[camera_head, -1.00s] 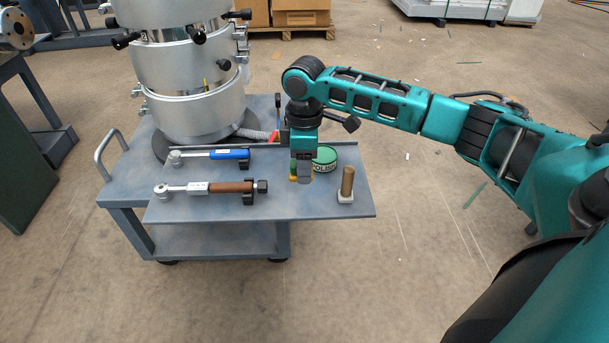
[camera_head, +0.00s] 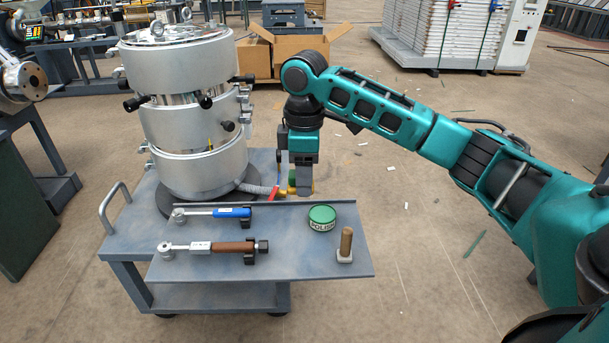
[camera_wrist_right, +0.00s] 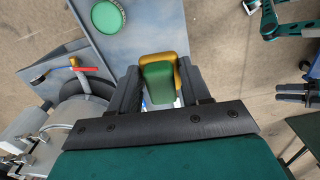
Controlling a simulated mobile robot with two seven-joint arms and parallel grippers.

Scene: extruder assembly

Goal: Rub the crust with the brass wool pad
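My right gripper (camera_head: 303,192) hangs pointing down over the back edge of the cart shelf. In the right wrist view its two dark fingers (camera_wrist_right: 162,92) close on a pad with a green block and a brassy yellow part, which I take as the brass wool pad (camera_wrist_right: 181,66). In the head view the pad (camera_head: 292,190) is mostly hidden by the gripper. I cannot make out a crust on any surface. A bare metal flange (camera_head: 28,77) with a brownish face stands at the far left.
A tall silver cylinder (camera_head: 180,110) stands behind. Floor right of the cart is open.

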